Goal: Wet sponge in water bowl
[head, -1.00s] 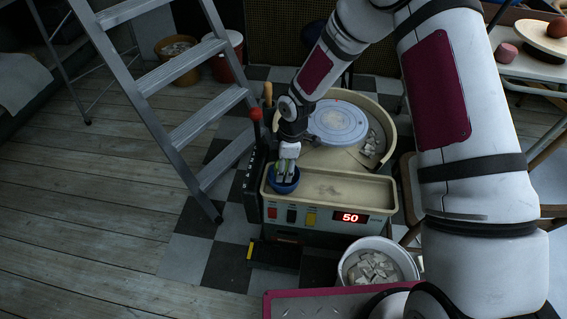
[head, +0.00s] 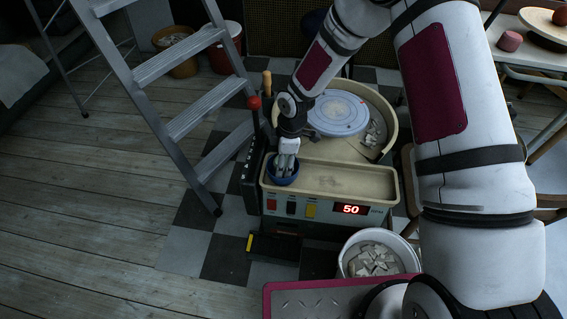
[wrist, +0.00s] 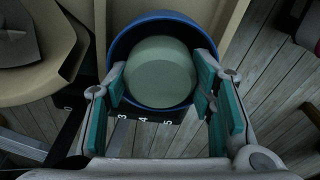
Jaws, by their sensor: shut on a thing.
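The water bowl is a small blue bowl (head: 277,179) at the left end of the pottery wheel's tray. In the wrist view the blue bowl (wrist: 123,44) surrounds a pale grey-green round sponge (wrist: 160,72). My gripper (head: 284,172) points down into the bowl. In the wrist view my gripper (wrist: 160,88) has its teal-padded fingers on either side of the sponge, shut on it. The sponge is low in the bowl, within its rim. The water and the sponge's underside are hidden. In the head view the sponge is hidden by the fingers and bowl.
The pottery wheel (head: 338,115) stands behind the tray (head: 340,184), with a red-knobbed lever (head: 254,103) close left of my gripper. A metal ladder (head: 195,118) stands further left. A white bucket of pale scraps (head: 348,251) stands in front. The floor at left is clear.

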